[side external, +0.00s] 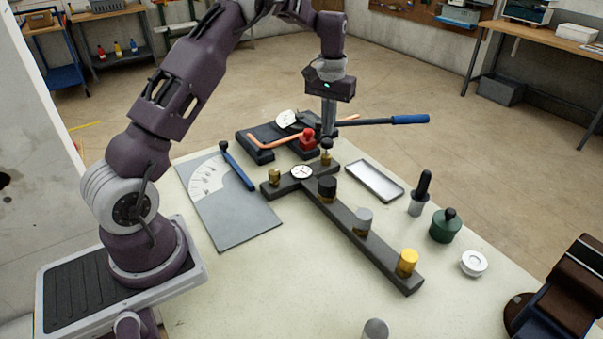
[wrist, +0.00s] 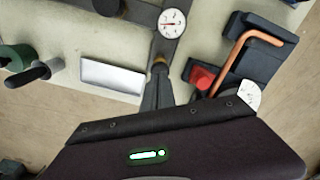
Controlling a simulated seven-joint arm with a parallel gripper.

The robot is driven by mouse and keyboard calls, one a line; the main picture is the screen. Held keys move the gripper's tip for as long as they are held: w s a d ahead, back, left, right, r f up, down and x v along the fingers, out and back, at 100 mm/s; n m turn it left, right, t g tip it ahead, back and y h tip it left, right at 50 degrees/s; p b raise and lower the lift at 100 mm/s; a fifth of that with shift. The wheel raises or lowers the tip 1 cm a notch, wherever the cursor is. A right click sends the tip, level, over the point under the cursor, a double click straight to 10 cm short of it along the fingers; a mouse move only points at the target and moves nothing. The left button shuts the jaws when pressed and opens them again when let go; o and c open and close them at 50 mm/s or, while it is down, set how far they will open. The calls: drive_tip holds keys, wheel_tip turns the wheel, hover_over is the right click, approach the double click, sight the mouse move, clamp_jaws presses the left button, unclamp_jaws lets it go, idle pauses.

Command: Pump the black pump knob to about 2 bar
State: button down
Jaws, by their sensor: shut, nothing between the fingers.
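A dark T-shaped manifold (side external: 345,225) lies on the bench. At the far end of its crossbar a small dark knob (side external: 326,146) stands on a brass fitting (side external: 326,158); the fitting also shows in the wrist view (wrist: 159,60). My gripper (side external: 328,133) is shut, points straight down and holds nothing. Its tips are right above or on that knob and hide most of it in the wrist view; I cannot tell whether they touch. A round white gauge (side external: 301,172) sits on the crossbar, also in the wrist view (wrist: 172,23). Its reading is too small to tell.
A larger black knob (side external: 327,187), a grey knob (side external: 363,217) and a yellow knob (side external: 408,258) stand along the manifold. The pipe bender (side external: 262,140) with a copper pipe is close behind my gripper. A shallow tray (side external: 374,181) and green pot (side external: 445,228) are to the right.

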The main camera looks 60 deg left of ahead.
sight(327, 140)
drive_tip(key=shift+f, duration=0.1)
drive_tip(key=shift+f, duration=1.8)
drive_tip(key=shift+r, duration=1.9)
drive_tip(key=shift+f, duration=0.2)
idle(0.7)
drive_tip(key=shift+r, duration=0.2)
idle(1.3)
